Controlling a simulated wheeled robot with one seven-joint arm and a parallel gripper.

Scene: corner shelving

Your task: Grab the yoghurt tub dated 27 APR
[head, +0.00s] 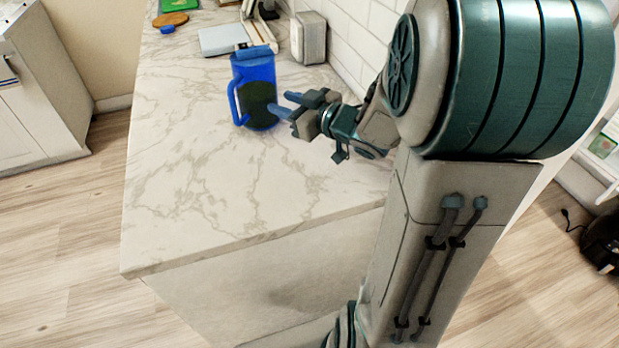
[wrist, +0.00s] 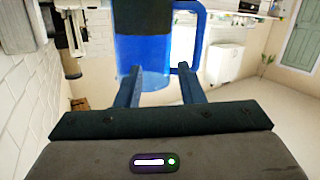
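No yoghurt tub and no date label can be made out in either view. A blue pitcher (head: 255,72) with a handle on its left stands on the marble counter (head: 180,150). My gripper (head: 279,102) is open at the pitcher's right side, its blue fingers pointing at it. In the wrist view the two fingers (wrist: 158,70) are spread apart, with the blue pitcher (wrist: 145,48) just beyond the tips. I see nothing held. I cannot tell whether a finger touches the pitcher.
Behind the pitcher are a flat white device (head: 222,40) and a grey box (head: 312,38) by the tiled wall. A round brown board (head: 170,19) lies at the far end. The counter's front left is clear. A white cabinet (head: 40,110) stands across the floor.

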